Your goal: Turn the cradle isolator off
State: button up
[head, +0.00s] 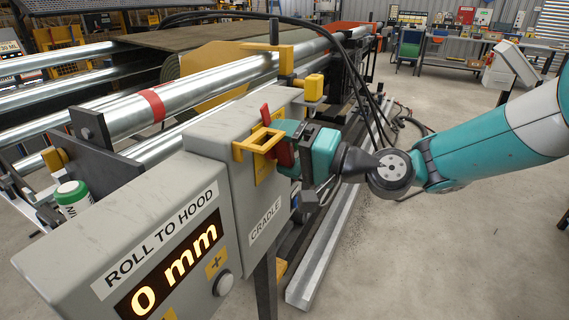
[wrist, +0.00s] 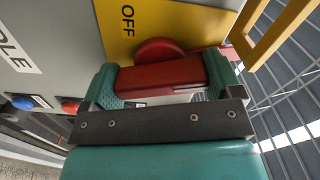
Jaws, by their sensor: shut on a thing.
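The cradle isolator is a red handle (wrist: 160,76) on a yellow plate (wrist: 160,28) with OFF printed on it. The plate is on the grey box labelled CRADLE (head: 266,224). In the wrist view the handle's bar lies across the picture, below and to the right of the OFF lettering. My gripper (wrist: 162,80) is shut on the bar, with a teal pad at each end. In the head view my gripper (head: 292,150) reaches the box's face from the right and hides part of the handle. I cannot tell the handle's exact switch position.
A yellow bracket (head: 240,151) stands out from the box close to the handle. A blue button (wrist: 22,102) and a red button (wrist: 70,106) are on the box. A ROLL TO HOOD display (head: 168,272) reads 0 mm. Black cables (head: 372,105) hang behind my gripper.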

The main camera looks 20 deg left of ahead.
jog(key=n+b, duration=0.2)
jog(key=b, duration=0.1)
jog(key=n+b, duration=0.2)
jog(key=b, duration=0.1)
jog(key=shift+f+n+b, duration=0.3)
jog(key=shift+f+n, duration=0.1)
jog(key=n+b, duration=0.4)
jog(key=b, duration=0.2)
jog(key=shift+b, duration=0.4)
jog(key=n+b, duration=0.3)
jog(key=b, duration=0.1)
jog(key=shift+r+n, duration=0.1)
jog(key=shift+n, duration=0.2)
jog(key=shift+r+n+b, duration=0.2)
jog(key=shift+n+b, duration=0.8)
jog(key=shift+b, duration=0.2)
jog(key=o, duration=0.7)
jog(key=shift+r, duration=0.1)
jog(key=shift+o, duration=0.2)
